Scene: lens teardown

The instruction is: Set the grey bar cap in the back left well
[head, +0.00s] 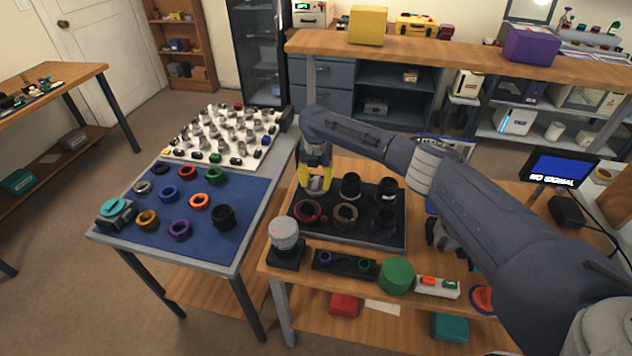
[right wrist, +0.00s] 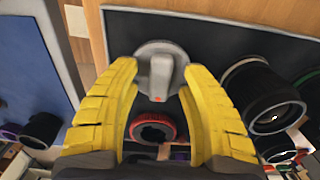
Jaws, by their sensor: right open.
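The grey bar cap (right wrist: 160,72), a round disc with a raised bar across it, lies at the back left of the black tray (right wrist: 225,25). In the head view the tray (head: 398,238) is on the right-hand bench, and my gripper mostly hides the cap. My right gripper (head: 316,186) is over the tray's back left place, pointing down. In the right wrist view its yellow fingers (right wrist: 160,85) are open, one on each side of the cap. The well under the cap is hidden, so I cannot tell how fully it is seated. My left gripper is not in view.
A red ring (head: 309,211) lies just in front of the cap, with a brown ring (head: 346,214) beside it. Black lens barrels (head: 350,185) stand to the right. A blue mat (head: 190,252) with several coloured rings is to the left. A grey-topped cylinder (head: 285,233) stands at the tray's front left.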

